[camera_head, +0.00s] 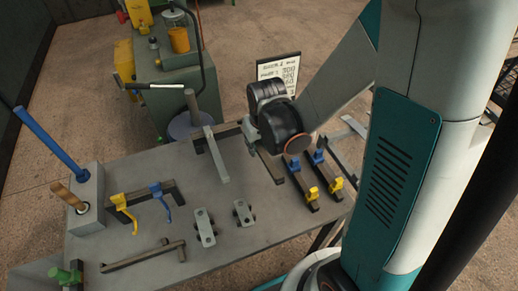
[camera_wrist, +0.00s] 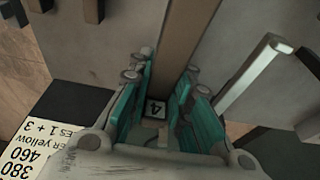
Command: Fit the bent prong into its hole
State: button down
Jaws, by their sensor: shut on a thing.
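My gripper (camera_wrist: 162,85) is shut on a dark brown bar (camera_wrist: 190,30) that runs up between its teal fingers in the wrist view. In the head view my gripper (camera_head: 251,140) is at the far edge of the grey table, and the arm hides part of the bar. A light grey bent bar (camera_head: 215,155) stands left of the gripper. It also shows in the wrist view (camera_wrist: 245,75), right of the fingers and apart from them. I cannot tell which part is the prong's bent end, and its hole is not clearly visible.
The table (camera_head: 185,250) carries a yellow hook (camera_head: 125,215), a blue hook (camera_head: 160,200), two grey plates (camera_head: 204,225) and yellow clamps (camera_head: 309,195). A block (camera_head: 90,200) with blue and wooden handles stands left. A sign (camera_head: 280,72) is behind.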

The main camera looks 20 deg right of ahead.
jog(key=shift+w+b, duration=0.55)
jog(key=shift+w, duration=4.95)
jog(key=shift+s+b+x, duration=0.2)
jog(key=shift+b+x, duration=0.65)
jog(key=shift+x, duration=0.05)
jog(key=shift+s+b+x, duration=0.25)
jog(key=shift+b+x, duration=0.65)
jog(key=shift+s+b+x, duration=0.2)
jog(key=shift+b+x, duration=0.65)
jog(key=c, duration=1.4)
grip_release()
jog(key=shift+f, duration=0.2)
